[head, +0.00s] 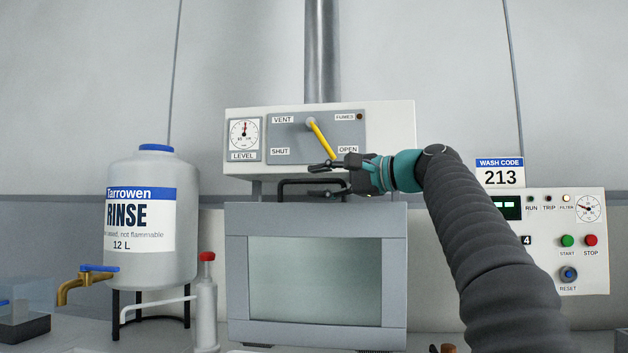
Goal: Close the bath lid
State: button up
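The bath lid (397,265) appears as a grey-framed panel with a pale window, standing upright in the middle of the head view. A black bar handle (290,183) rises from its top edge. My gripper (318,180) reaches in from the right at the handle's height. Its two dark fingers are apart, one above the handle's bar and one below it in the picture. I cannot tell whether they touch the bar. The bath itself is hidden behind or below the lid.
Behind the lid, a panel (240,112) carries a yellow lever (321,140) pointing toward OPEN. A rinse tank (180,262) and red-capped bottle (206,300) stand left. A control box (590,275) with buttons and a wash code sign (500,173) reading 213 are right.

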jog(key=shift+x, duration=0.85)
grip_shut()
